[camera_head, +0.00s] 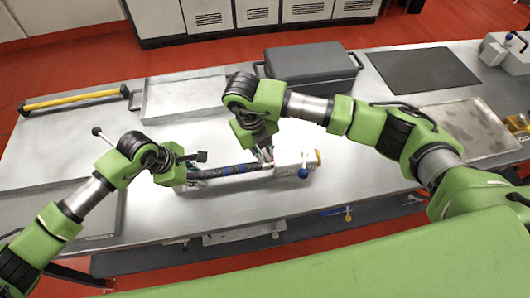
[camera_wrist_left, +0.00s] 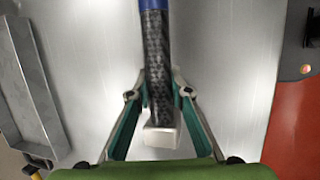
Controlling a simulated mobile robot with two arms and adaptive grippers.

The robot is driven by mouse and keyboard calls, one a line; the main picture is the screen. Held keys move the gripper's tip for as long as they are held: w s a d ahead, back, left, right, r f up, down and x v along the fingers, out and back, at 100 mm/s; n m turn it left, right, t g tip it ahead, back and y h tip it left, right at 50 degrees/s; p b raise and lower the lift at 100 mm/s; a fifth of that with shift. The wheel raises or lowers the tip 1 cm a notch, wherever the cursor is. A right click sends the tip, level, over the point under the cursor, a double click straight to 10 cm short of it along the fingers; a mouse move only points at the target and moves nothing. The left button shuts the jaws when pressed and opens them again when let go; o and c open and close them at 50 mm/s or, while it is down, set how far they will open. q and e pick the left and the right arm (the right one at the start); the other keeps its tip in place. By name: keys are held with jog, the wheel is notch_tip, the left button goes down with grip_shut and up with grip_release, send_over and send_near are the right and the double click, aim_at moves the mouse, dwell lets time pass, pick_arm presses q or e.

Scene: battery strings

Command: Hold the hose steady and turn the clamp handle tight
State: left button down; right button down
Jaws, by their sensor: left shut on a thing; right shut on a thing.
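The black woven hose (camera_head: 212,172) with a blue section lies left to right above the bench. It runs up the left wrist view (camera_wrist_left: 157,62), its pale end block at the bottom. My left gripper (camera_head: 190,174) is shut around the black part near its left end; its fingers (camera_wrist_left: 159,85) flank the hose. My right gripper (camera_head: 264,154) is pointed down and shut at the hose's right end, beside a white block (camera_head: 288,165) with a blue knob (camera_head: 303,173). The clamp and its handle are mostly hidden by these fingers, so the handle's angle cannot be told.
The steel bench (camera_head: 230,207) is clear in front of the hose. Behind stand a grey lidded case (camera_head: 312,62), a shallow tray (camera_head: 185,96) and a black mat (camera_head: 423,70). A yellow bar (camera_head: 75,99) lies at the back left. A worn metal plate (camera_head: 470,128) is at right.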

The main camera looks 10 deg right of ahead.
pick_arm(q)
jog(key=shift+s+f, duration=0.3)
pick_arm(e)
jog(key=shift+m, duration=0.7)
dwell(1.2)
jog(key=c, duration=2)
grip_release()
jog(key=shift+c, duration=0.2)
pick_arm(q)
jog(key=shift+a, duration=0.1)
pick_arm(e)
notch_tip(320, 180, up, 12)
jog(key=a, duration=0.2)
jog(key=shift+s+a+f, duration=0.15)
